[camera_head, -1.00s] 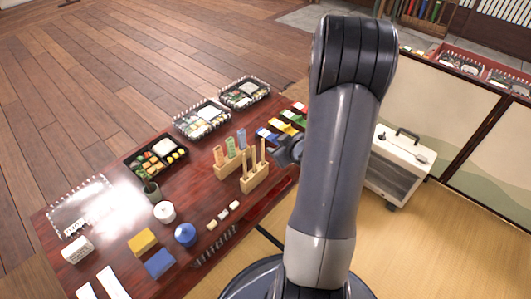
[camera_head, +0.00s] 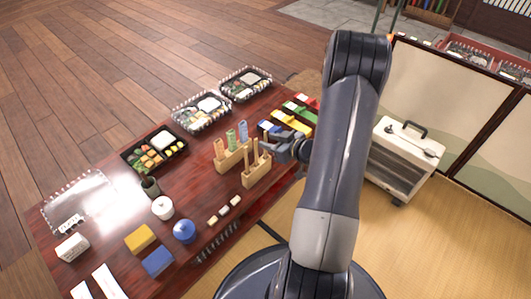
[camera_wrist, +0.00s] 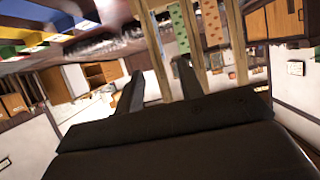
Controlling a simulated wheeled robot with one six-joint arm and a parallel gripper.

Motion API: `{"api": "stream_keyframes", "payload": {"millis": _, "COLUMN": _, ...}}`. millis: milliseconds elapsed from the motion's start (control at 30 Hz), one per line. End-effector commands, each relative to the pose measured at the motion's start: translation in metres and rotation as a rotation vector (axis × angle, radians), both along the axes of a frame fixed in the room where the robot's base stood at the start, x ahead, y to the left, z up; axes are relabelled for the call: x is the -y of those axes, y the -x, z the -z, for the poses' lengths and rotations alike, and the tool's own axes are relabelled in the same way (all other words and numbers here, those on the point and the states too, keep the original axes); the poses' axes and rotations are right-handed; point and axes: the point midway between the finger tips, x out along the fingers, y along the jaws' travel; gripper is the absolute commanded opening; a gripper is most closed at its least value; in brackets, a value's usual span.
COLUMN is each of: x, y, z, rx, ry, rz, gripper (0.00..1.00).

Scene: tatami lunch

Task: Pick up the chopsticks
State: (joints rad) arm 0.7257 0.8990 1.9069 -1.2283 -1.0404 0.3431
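Several thin wooden chopsticks stand upright in a light wooden holder (camera_head: 256,178) near the table's right part. They also show as pale vertical sticks in the wrist view (camera_wrist: 155,50). My gripper (camera_head: 268,137) is at the upper right of this holder in the head view, with its fingers pointing left. In the wrist view my gripper (camera_wrist: 155,85) has its two dark fingers apart. One stick shows in the gap between them, and another shows close by the right finger. I cannot tell whether either finger touches a stick. The gripper holds nothing that I can see.
A second wooden holder (camera_head: 231,158) with orange, green and blue upright pieces stands just behind. Coloured boxes (camera_head: 290,118) lie right beyond my gripper. Bento trays (camera_head: 201,112) line the far edge. A white lidded pot (camera_head: 162,208) and blue ball-like pot (camera_head: 184,231) stand nearer.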

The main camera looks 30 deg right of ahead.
Motion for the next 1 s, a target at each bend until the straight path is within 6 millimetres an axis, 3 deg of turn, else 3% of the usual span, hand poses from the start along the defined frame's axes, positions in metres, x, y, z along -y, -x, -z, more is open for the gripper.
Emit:
{"api": "stream_keyframes", "payload": {"millis": 233, "x": -0.012, "y": -0.033, "z": 0.017, "rx": 0.000, "ry": 0.001, "rz": -0.003, "gripper": 0.36}}
{"api": "stream_keyframes", "payload": {"millis": 567, "x": -0.014, "y": -0.039, "z": 0.017, "rx": 0.000, "ry": 0.001, "rz": 0.000, "gripper": 0.36}}
{"api": "stream_keyframes", "payload": {"millis": 1000, "x": -0.014, "y": -0.039, "z": 0.017, "rx": 0.000, "ry": 0.001, "rz": 0.000, "gripper": 0.01}}
